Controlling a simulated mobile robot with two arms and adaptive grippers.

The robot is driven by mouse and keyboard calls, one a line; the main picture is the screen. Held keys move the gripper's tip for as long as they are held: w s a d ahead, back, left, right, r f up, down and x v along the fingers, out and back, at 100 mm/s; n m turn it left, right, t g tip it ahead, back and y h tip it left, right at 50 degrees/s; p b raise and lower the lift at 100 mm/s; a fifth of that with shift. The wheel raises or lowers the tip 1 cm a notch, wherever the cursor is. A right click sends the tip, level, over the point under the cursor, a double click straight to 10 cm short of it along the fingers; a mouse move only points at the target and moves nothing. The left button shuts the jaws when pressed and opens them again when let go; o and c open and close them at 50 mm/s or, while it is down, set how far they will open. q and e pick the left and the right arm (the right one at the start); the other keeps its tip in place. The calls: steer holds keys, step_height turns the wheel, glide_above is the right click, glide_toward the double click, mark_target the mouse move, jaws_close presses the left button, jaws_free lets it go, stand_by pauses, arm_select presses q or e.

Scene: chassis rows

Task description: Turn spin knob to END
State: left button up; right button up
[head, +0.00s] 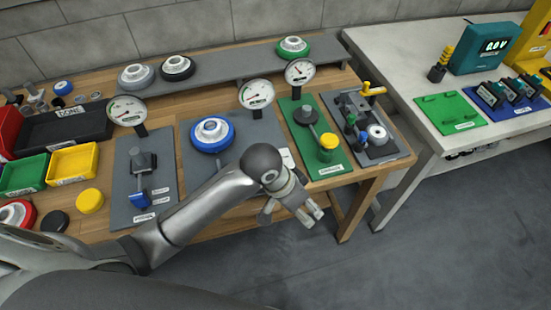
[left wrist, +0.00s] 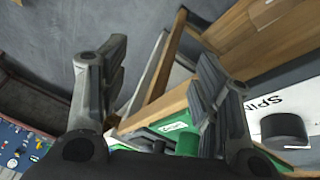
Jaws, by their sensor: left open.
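My left gripper (head: 292,212) is open and empty in front of the table's front edge in the head view. Its two spread fingers also show in the left wrist view (left wrist: 160,65). A grey panel (head: 240,120) carries a blue round knob with a white centre (head: 212,132). A gauge (head: 256,93) stands at its back. The gripper is to the right of and nearer than the blue knob, apart from it. In the left wrist view, a white label (left wrist: 275,103) reads "SPIN", cut off, beside a black cylinder (left wrist: 284,130). An END mark is not readable.
A green panel (head: 330,165) with a yellow-topped post and a grey panel with valves (head: 392,148) stand right of the gripper. A panel with a blue switch (head: 120,200) is at left. Open floor (head: 310,270) lies in front of the table.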

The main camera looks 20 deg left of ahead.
arm_select(q)
steer(key=w+a+r+g+y, duration=0.2)
steer(key=w+a+r+y, duration=0.2)
steer(key=w+a+r, duration=0.7)
steer(key=shift+n, duration=0.4)
steer(key=f, duration=1)
steer(key=shift+s+d+p, duration=0.3)
steer(key=shift+d+p, duration=0.05)
steer(key=shift+d, duration=0.05)
steer(key=shift+c, duration=0.3)
steer(key=c, duration=1)
